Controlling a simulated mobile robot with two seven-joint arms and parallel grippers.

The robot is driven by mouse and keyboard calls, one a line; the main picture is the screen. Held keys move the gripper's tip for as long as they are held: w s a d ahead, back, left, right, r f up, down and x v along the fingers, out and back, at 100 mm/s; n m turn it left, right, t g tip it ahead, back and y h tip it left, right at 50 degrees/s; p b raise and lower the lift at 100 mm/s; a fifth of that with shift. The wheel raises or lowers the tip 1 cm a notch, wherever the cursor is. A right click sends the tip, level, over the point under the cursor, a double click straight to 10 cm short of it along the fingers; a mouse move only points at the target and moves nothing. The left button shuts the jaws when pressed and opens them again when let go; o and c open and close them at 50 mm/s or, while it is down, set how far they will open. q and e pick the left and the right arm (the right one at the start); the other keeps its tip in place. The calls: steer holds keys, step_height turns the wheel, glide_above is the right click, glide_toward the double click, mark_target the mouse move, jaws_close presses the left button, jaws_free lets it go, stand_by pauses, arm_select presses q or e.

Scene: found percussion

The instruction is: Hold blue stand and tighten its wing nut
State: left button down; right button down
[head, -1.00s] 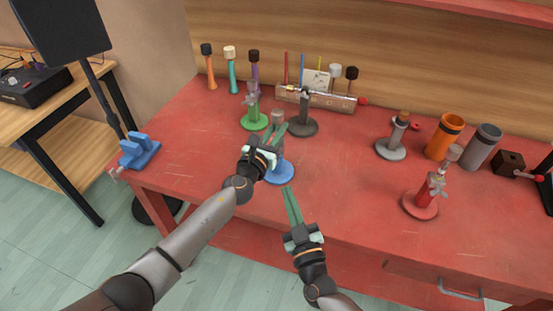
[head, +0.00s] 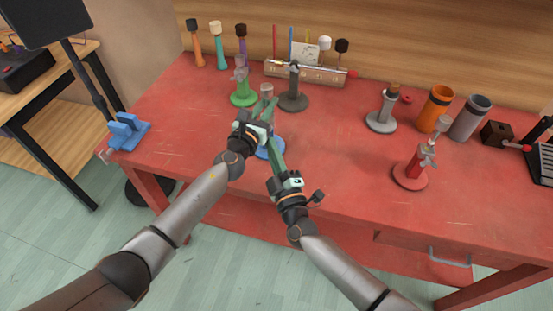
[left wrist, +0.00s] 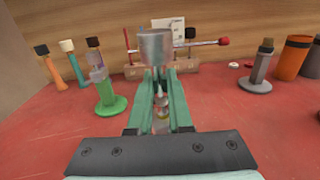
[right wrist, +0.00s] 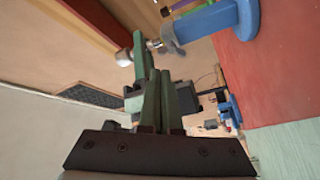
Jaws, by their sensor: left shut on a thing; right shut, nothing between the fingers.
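The blue stand (head: 268,154) is upright near the table's front edge, largely hidden behind my grippers in the head view. Its blue base and post (right wrist: 243,16) show in the right wrist view, with a grey wing nut (right wrist: 169,36) on the shaft and a silver cylinder at the top (left wrist: 155,46). My left gripper (head: 268,118) is shut on the stand's upper part, below the silver cylinder. My right gripper (head: 276,148) is shut and empty close to the stand. In the right wrist view its fingertips (right wrist: 156,73) look apart from the wing nut.
A green stand (head: 243,97) and a dark stand (head: 294,99) are behind. A grey stand (head: 381,121), orange cup (head: 435,109), grey cup (head: 470,118) and red stand (head: 410,174) are to the right. A blue block (head: 127,132) is at the left edge. The middle right of the table is clear.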

steer(key=x, duration=0.4)
steer(key=shift+w, duration=0.15)
